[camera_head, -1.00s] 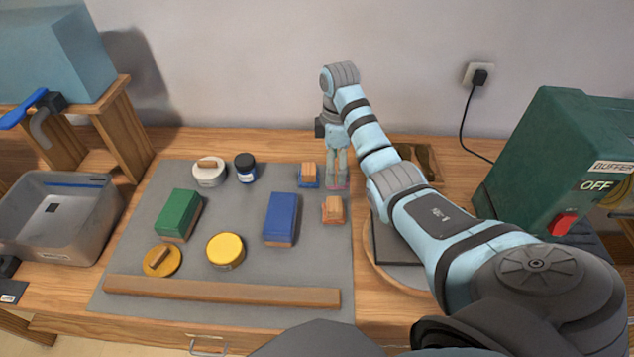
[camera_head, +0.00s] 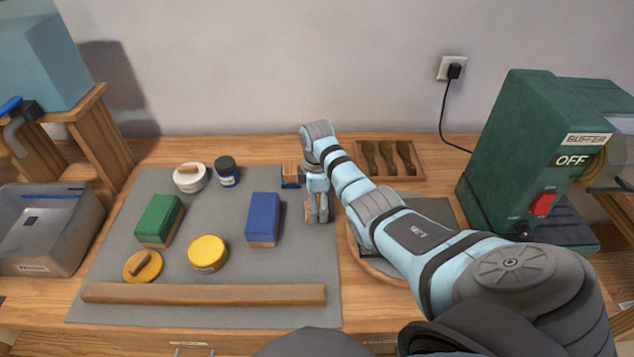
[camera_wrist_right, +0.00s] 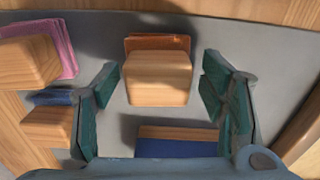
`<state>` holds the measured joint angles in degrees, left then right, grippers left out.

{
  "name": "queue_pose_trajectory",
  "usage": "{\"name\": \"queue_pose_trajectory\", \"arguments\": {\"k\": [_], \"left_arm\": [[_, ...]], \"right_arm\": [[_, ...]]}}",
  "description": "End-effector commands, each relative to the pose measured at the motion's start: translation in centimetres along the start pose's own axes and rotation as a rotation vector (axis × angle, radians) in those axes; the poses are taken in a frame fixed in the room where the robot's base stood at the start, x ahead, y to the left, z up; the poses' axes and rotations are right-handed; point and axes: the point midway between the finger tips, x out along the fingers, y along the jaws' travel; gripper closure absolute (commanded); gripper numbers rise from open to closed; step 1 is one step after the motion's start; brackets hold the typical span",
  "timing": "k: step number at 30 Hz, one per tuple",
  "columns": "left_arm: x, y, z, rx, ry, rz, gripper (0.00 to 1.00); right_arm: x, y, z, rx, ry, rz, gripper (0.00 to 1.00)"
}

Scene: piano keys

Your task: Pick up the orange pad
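The orange pad (camera_wrist_right: 158,42) has a pale wooden block on it and lies on the grey mat (camera_head: 200,277). In the right wrist view its block stands between the fingers of my right gripper (camera_wrist_right: 162,90), with gaps on both sides. The right gripper is open, its fingers pointing down. In the head view the right gripper (camera_head: 317,216) covers most of the orange pad, and only a sliver of it (camera_head: 308,211) shows at the left finger. My left gripper is not in view.
A blue pad with a wooden block (camera_head: 290,176) lies just behind the gripper. A pink pad (camera_wrist_right: 62,45) shows in the wrist view. A large blue block (camera_head: 263,216) is to the left. A green buffer (camera_head: 515,150) marked OFF stands at the right.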

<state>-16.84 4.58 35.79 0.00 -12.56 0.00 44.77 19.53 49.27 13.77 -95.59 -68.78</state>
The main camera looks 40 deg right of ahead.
Motion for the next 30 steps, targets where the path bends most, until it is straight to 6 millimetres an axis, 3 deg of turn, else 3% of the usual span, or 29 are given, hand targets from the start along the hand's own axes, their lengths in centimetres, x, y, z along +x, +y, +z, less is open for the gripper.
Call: {"name": "queue_pose_trajectory", "arguments": {"k": [1,8,16,20,26,30], "left_arm": [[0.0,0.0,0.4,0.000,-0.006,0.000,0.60],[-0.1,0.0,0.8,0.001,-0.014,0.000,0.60],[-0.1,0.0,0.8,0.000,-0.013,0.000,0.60],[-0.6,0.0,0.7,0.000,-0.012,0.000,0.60],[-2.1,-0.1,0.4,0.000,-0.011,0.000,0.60],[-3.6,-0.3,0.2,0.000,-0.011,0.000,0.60]], "right_arm": [[0.0,0.0,0.0,0.000,0.000,0.000,0.48],[0.0,0.0,0.0,0.000,0.000,0.000,0.83],[-0.3,0.0,0.0,0.000,0.001,0.001,0.83],[-1.6,0.1,0.0,0.001,0.001,0.002,0.83],[-7.2,0.1,-0.1,-0.001,0.002,0.006,0.83],[-13.4,0.1,0.0,0.001,0.002,0.005,0.83]]}}
